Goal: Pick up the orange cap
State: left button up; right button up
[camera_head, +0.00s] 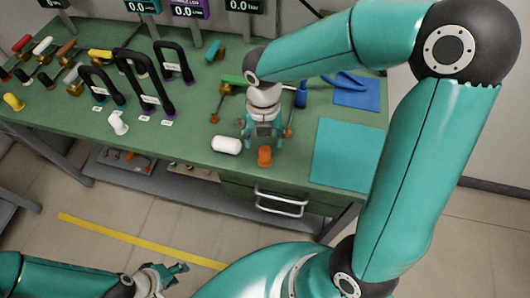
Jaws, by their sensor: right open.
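The orange cap (264,157) stands near the front edge of the green bench. My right gripper (263,142) is above and just behind it in the picture, pointing down, with its fingers spread and nothing held. Whether the fingertips are level with the cap I cannot tell. My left gripper (177,277) is low at the bottom left, away from the bench and over the floor. It is too small to tell whether its fingers are apart.
A white cylinder (226,145) lies just left of the cap. A white fitting (118,123) and black hoses (140,80) are further left. A teal mat (347,155) lies right, with a blue cloth (355,92) behind. Valves with coloured handles crowd the back left.

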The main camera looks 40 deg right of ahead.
aim_at(265, 149)
jog(key=f, duration=0.4)
jog(key=shift+s+d+f, duration=0.1)
jog(key=shift+s+f, duration=0.1)
jog(key=shift+f, duration=0.15)
jog(key=c, duration=1.1)
jog(key=shift+r, duration=0.1)
notch_tip(265, 149, up, 20)
jog(key=shift+f+p, duration=0.1)
jog(key=shift+p, duration=0.7)
